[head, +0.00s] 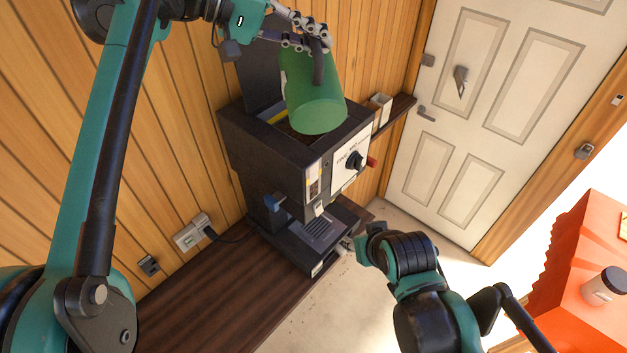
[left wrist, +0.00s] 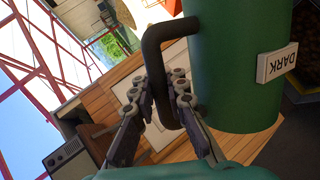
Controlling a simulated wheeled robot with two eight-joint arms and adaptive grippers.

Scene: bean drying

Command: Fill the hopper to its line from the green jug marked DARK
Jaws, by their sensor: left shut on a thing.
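In the left wrist view the jug (left wrist: 235,60) carries a white DARK label (left wrist: 277,63). My left gripper (head: 318,42) is shut on the jug's dark handle, also seen in the left wrist view (left wrist: 158,85). A yellow line (head: 277,117) shows inside the hopper, with brown contents partly visible below. My right gripper (head: 350,246) is beside the machine's lower front; its jaws are unclear.
The machine's front has a black knob (head: 355,161) and a red knob (head: 371,162). A shelf with small pale boxes (head: 380,106) lies behind. The dark bench (head: 225,290) is clear at the front left. A lidded jar (head: 604,286) stands on an orange surface at right.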

